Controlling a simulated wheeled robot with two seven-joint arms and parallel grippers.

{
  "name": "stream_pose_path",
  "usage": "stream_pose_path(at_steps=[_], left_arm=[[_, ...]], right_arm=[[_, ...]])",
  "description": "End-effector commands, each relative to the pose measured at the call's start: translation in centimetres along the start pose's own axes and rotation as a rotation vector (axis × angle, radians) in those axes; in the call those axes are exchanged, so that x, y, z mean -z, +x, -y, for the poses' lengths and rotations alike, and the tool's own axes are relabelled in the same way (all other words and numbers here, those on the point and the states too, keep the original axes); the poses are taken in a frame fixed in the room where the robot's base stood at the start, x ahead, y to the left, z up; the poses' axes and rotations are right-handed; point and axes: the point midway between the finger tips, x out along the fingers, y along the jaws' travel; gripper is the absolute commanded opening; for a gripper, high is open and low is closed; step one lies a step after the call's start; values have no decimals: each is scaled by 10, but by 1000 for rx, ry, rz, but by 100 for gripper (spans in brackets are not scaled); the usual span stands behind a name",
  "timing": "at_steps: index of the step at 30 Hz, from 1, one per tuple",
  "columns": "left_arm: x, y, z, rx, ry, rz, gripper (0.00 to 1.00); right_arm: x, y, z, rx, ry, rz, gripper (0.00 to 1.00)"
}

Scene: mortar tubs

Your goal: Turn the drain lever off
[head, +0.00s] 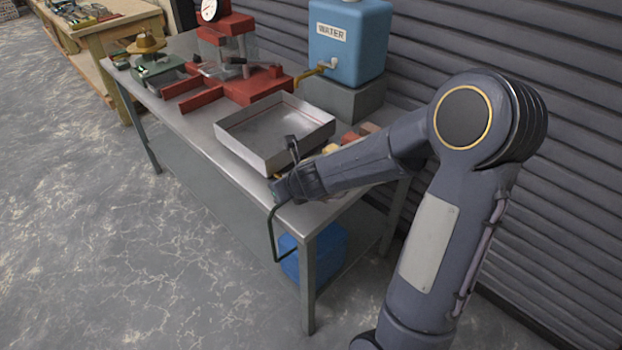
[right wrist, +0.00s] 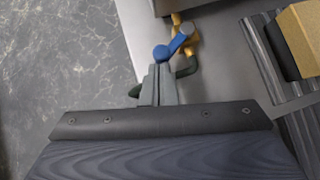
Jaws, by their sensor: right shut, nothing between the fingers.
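The drain lever (right wrist: 174,46) is a short blue handle on a brass valve (right wrist: 191,45) by the metal tray, seen in the right wrist view. The lever lies slantwise to the picture, its rounded near end to the lower left. My right gripper (right wrist: 160,68) is shut and empty, with its fingertips right at that near end; I cannot tell whether they touch. In the head view my right gripper (head: 277,190) is at the table's front edge below the tray, and it hides the lever. My left gripper is not in view.
The shallow metal tray (head: 245,145) stands on the steel table (head: 205,130). A dark green hose (head: 271,235) hangs past the table edge near a blue container (head: 325,250). A red press (head: 245,90) and blue water tank (head: 350,55) stand behind. Floor at left is clear.

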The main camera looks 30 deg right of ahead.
Motion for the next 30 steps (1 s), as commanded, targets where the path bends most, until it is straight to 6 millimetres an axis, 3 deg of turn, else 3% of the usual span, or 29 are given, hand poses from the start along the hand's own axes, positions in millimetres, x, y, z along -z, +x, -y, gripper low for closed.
stream_pose_path(at_steps=[12,30], left_arm=[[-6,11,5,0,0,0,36],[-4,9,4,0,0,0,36]], right_arm=[[-13,13,-26,227,240,1,0],[-17,15,-11,229,241,0,0]])
